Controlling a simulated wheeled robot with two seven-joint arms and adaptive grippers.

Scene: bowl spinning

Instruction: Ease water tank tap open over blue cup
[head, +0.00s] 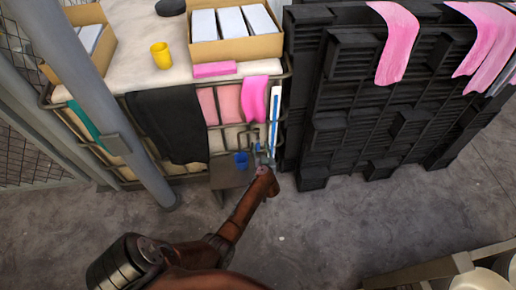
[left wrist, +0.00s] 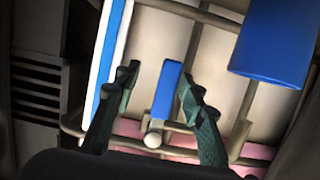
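A small blue bar (left wrist: 165,92), which looks like the tap's handle, stands between the two dark green fingers of my left gripper (left wrist: 158,77) in the left wrist view. The fingers are apart, with gaps beside the bar; the right finger is nearer to it. The blue cup (left wrist: 275,45) is at the upper right of that view, partly cut off. In the head view the blue cup (head: 240,160) is just left of my left gripper (head: 262,158), above a small dark shelf. I cannot clearly make out the water tank. My right gripper is not in view.
Metal pipes (left wrist: 200,15) run close around the gripper. A white and blue upright strip (head: 274,118) is beside it. Pink cloths (head: 228,102) and a black cloth (head: 172,123) hang nearby. Black slatted crates (head: 360,90) stand to the right. The floor in front is clear.

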